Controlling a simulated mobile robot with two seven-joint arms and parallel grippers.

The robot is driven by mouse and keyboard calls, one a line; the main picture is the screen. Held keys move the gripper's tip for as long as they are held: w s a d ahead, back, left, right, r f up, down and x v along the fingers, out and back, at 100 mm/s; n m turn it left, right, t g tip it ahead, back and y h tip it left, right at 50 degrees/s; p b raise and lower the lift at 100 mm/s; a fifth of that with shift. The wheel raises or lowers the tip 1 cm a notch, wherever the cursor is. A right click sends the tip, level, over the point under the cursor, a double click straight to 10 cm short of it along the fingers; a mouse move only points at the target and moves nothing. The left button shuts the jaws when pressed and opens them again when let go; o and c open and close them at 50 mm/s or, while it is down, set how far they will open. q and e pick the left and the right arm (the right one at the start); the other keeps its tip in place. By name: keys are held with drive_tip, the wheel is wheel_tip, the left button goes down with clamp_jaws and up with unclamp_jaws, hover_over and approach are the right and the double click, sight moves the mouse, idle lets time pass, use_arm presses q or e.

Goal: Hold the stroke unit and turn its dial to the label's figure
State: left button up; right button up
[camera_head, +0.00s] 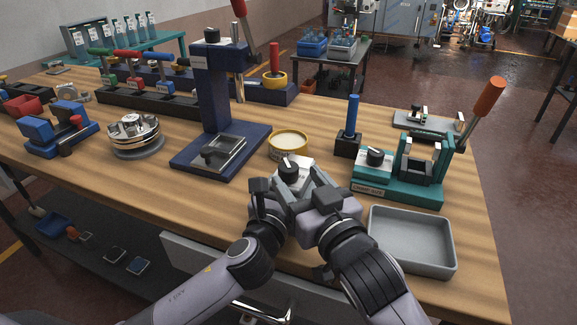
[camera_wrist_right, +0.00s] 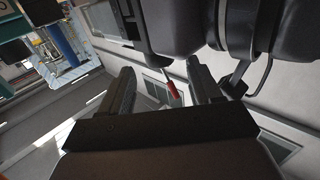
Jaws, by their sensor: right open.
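A pale block with a black dial on top, which I take for the stroke unit (camera_head: 290,170), shows in the head view between and just behind my grippers. Its lower part is hidden by them. My left gripper (camera_head: 265,192) is at its left front side; whether its fingers are closed on the block cannot be told. My right gripper (camera_head: 310,187) is at its right front side, close to the left one. In the right wrist view the right gripper (camera_wrist_right: 162,80) has its fingers apart, with nothing clearly held between them. The label's figure is not readable.
A teal fixture (camera_head: 400,185) with another black dial and an orange-handled lever stands to the right. A grey tray (camera_head: 412,240) is at the front right. A blue press (camera_head: 212,120), a round cream-topped tin (camera_head: 289,143) and a blue-handled tool (camera_head: 351,125) stand behind.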

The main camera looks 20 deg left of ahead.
sight(293, 173)
drive_tip(key=shift+x, duration=2.6)
drive_tip(key=c, duration=0.9)
drive_tip(key=shift+c, duration=0.2)
